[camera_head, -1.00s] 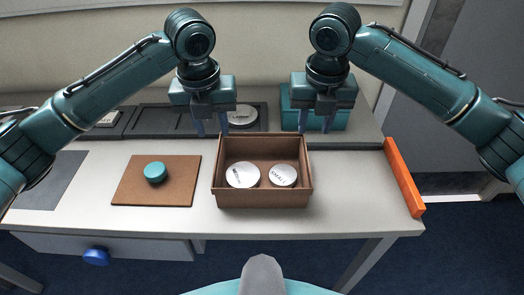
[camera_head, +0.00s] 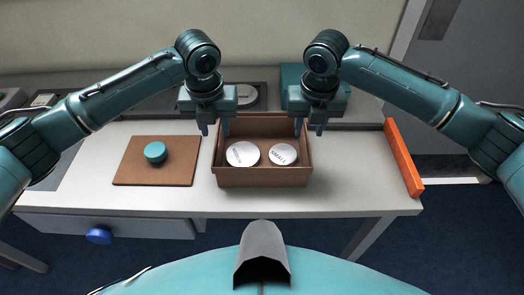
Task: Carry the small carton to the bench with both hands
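The small carton is a brown open-topped box (camera_head: 262,177) in the middle of the white table. Inside lie two white discs: the left one (camera_head: 242,154) has lettering I cannot read, and the right one (camera_head: 283,154) reads "SMALL". My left gripper (camera_head: 216,128) is open, its two fingers pointing down on either side of the carton's left wall, near the back. My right gripper (camera_head: 309,128) is open in the same way over the right wall. I cannot tell whether any finger touches the carton. The grippers hide parts of its rear side rims.
A brown board (camera_head: 130,174) with a teal round piece (camera_head: 155,152) lies left of the carton. An orange bar (camera_head: 402,160) runs along the table's right edge. A teal box (camera_head: 292,76) stands behind my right gripper. The tabletop right of the carton is clear.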

